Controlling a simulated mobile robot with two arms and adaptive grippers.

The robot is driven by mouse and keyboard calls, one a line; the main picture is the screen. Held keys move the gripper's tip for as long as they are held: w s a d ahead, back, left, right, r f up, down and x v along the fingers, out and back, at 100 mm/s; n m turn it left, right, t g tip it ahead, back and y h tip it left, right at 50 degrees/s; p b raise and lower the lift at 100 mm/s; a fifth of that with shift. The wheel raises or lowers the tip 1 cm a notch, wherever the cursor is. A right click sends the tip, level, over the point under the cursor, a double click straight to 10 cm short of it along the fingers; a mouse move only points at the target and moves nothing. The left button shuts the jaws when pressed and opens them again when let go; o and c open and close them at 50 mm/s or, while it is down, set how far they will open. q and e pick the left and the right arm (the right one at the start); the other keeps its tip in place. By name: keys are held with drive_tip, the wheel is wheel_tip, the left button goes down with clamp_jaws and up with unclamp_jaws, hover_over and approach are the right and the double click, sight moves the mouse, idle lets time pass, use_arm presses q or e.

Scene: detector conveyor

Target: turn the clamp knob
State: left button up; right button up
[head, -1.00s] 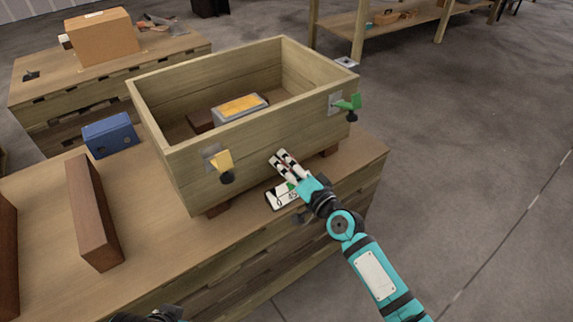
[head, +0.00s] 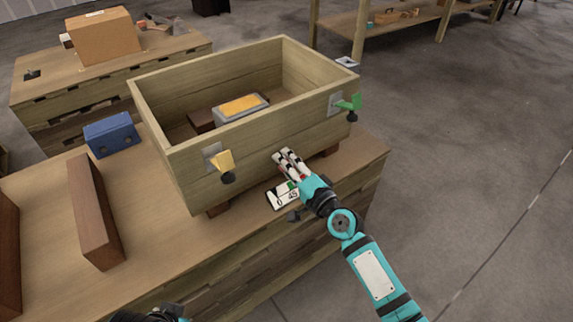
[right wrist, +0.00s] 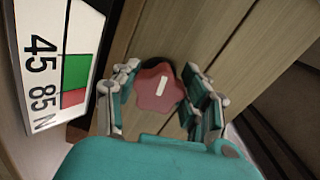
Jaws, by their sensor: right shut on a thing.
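The clamp knob (right wrist: 160,88) is red, lobed and has a white line on its face, which stands nearly upright in the right wrist view. It sits on the front wall of the wooden box (head: 262,165). My right gripper (right wrist: 161,92) is shut on the knob, with fingers at both its sides; in the head view the gripper (head: 289,160) hides the knob. A white force scale (right wrist: 42,65) with 45, 85 N, a green band and a red band is beside the gripper. It also shows below the gripper in the head view (head: 283,198).
The box has a yellow latch (head: 221,161) and a green latch (head: 350,103) on its front. A grey and yellow block (head: 240,107) lies inside. A blue case (head: 112,135) and a brown bar (head: 96,210) lie on the bench at left.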

drive_tip(key=o, duration=1.2)
drive_tip(key=v, duration=1.2)
